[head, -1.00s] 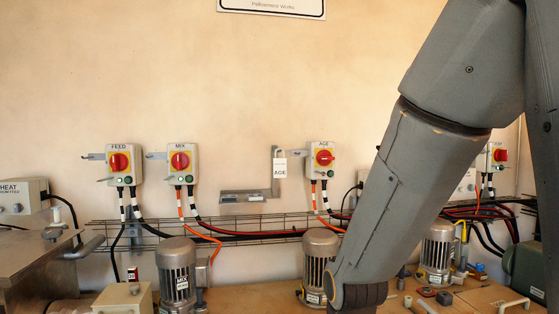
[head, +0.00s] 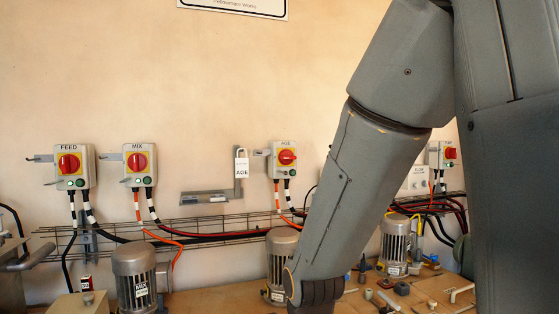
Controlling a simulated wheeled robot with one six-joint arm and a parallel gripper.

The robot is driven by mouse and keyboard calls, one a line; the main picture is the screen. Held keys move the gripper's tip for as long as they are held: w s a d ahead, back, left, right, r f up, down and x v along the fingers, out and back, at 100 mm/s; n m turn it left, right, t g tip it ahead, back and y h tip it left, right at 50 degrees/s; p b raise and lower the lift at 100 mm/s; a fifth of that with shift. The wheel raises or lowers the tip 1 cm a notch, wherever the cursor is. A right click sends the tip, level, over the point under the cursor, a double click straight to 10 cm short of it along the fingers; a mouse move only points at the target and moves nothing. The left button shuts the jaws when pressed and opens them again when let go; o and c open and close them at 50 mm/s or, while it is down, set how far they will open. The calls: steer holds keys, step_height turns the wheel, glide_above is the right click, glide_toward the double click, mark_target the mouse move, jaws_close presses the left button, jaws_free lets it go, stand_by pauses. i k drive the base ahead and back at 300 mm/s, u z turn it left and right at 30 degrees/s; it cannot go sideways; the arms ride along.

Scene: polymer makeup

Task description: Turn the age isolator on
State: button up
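The age isolator (head: 286,173) is a pale wall box labelled AGE, with a red rotary knob (head: 287,157) on a yellow plate and small round fittings below it. Its knob's exact angle is too small to read surely. A white padlock-shaped piece with an AGE tag (head: 241,167) hangs on a grey bracket just left of the box, apart from it. My arm comes down on the right, in front of the bench. My gripper is below the picture's lower edge and not seen.
Similar isolators FEED (head: 71,166), MIX (head: 139,164) and another at right (head: 443,155) are on the wall. A wire cable tray (head: 200,224) runs below. Motors (head: 134,278) and loose small parts stand on the wooden bench (head: 215,300).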

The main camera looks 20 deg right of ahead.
mark_target(286, 156)
steer(key=k, duration=0.5)
steer(key=u, duration=1.9)
steer(key=k, duration=0.9)
steer(key=z, duration=1.5)
steer(key=i, duration=1)
